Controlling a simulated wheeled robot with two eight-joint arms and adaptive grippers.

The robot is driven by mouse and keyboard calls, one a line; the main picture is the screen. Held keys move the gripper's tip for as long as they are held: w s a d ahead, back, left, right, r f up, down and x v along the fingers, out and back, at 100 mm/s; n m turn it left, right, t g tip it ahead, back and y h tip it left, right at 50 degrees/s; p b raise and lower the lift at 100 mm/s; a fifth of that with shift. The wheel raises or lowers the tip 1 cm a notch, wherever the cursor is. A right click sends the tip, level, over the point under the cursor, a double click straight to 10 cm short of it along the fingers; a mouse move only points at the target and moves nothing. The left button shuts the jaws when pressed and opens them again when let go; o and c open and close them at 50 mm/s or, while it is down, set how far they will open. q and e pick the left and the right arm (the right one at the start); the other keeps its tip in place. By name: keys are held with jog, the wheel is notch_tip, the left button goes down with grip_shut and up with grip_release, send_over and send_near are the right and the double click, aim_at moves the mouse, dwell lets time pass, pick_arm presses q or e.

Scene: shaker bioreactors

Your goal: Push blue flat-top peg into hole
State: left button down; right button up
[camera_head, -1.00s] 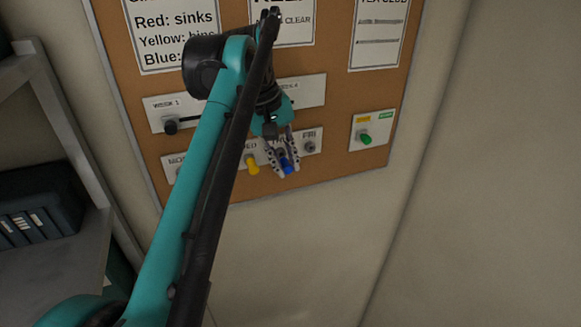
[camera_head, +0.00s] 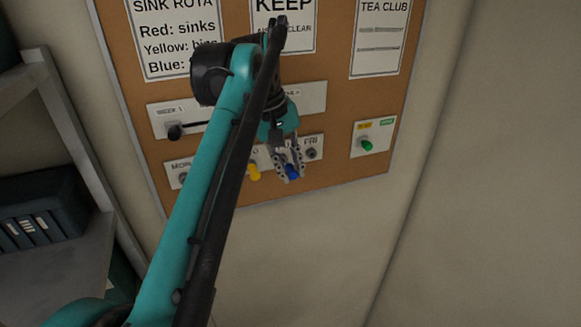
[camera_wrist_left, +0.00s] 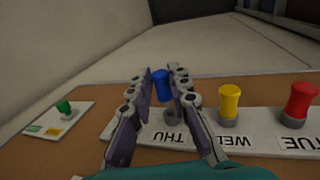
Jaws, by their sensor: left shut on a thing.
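The blue peg (camera_head: 291,172) is between the fingers of my left gripper (camera_head: 288,174), in front of the white day strip on the board. In the left wrist view the blue peg (camera_wrist_left: 161,86) sits between the fingertips of the left gripper (camera_wrist_left: 161,80), which are shut on it. The grey-collared THU hole (camera_wrist_left: 171,117) shows just below and behind the peg. The peg's lower end looks close to the hole, but I cannot tell whether it is touching. My right gripper is not in view.
A yellow peg (camera_wrist_left: 229,100) stands at WED and a red peg (camera_wrist_left: 298,103) at TUE. The FRI socket (camera_head: 311,153) is bare. A white panel with a green knob (camera_head: 367,145) is at the right. A slider knob (camera_head: 175,132) is at the left.

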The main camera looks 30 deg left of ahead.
pick_arm(q)
jog(key=shift+a, duration=0.2)
jog(key=shift+s, duration=0.1)
jog(key=shift+w+a+f+p, duration=0.1)
jog(key=shift+w+a+p, duration=0.3)
jog(key=shift+w+a, duration=0.2)
dwell(0.9)
dwell(0.6)
jog(key=shift+w+a+p, duration=0.3)
jog(key=shift+a+p, duration=0.05)
dwell(0.4)
jog(key=c, duration=1.3)
grip_release()
jog(key=shift+c, duration=0.2)
jog(key=v, duration=1.2)
